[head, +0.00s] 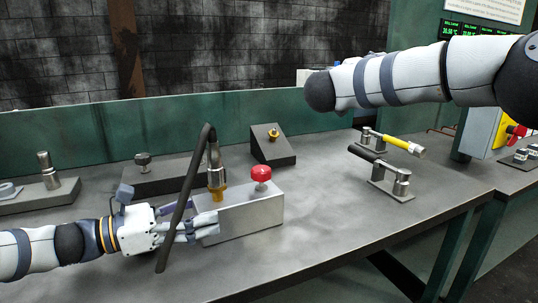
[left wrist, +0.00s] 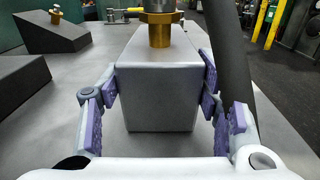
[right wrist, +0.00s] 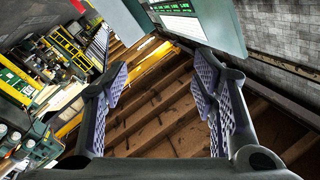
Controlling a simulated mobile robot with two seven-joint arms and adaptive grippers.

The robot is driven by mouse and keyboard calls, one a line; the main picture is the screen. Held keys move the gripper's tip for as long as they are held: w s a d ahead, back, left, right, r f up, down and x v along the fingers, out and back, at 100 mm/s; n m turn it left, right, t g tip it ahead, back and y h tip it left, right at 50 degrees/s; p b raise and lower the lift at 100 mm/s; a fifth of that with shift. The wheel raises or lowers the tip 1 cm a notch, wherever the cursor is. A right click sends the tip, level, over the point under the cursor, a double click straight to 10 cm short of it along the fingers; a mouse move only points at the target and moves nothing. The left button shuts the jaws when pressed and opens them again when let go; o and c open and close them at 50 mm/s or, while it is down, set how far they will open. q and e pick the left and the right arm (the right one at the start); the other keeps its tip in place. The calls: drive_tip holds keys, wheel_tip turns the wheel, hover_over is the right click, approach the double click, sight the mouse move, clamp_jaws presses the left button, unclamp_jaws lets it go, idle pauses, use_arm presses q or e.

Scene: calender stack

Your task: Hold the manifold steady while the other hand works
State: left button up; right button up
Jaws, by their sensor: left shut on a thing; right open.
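The manifold (head: 245,211) is a grey metal block standing on the bench, with a red knob (head: 261,174) on top. A brass fitting (head: 217,190) stands upright at its left end, and a black hose (head: 184,195) bends down from above it. My left gripper (head: 206,224) is shut on the left end of the manifold. In the left wrist view the manifold (left wrist: 160,95) sits between both finger pads. My right gripper (right wrist: 160,85) is open and empty in the right wrist view, facing away from the bench. In the head view only its raised arm shows.
Behind the manifold stand a dark wedge block (head: 272,149) with a brass piece and a long dark block (head: 180,173) with a knob. To the right are a black-handled fixture (head: 383,172) and a yellow-handled one (head: 398,143). The bench right of the manifold (head: 330,225) is clear.

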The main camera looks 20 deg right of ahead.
wheel_tip(320, 180, down, 4)
drive_tip(key=a+m+g+y, duration=0.1)
drive_tip(key=a+m+y, duration=0.1)
drive_tip(key=m+y, duration=0.15)
drive_tip(key=m+g+y, duration=0.2)
drive_tip(key=m+y, duration=0.5)
drive_tip(key=y, duration=0.9)
approach(261, 168)
drive_tip(key=x, duration=0.8)
drive_tip(key=shift+w+a+f, duration=0.1)
drive_tip(key=shift+w+f, duration=0.15)
drive_tip(key=shift+f, duration=0.15)
drive_tip(key=shift+c, duration=0.5)
drive_tip(key=c, duration=1.1)
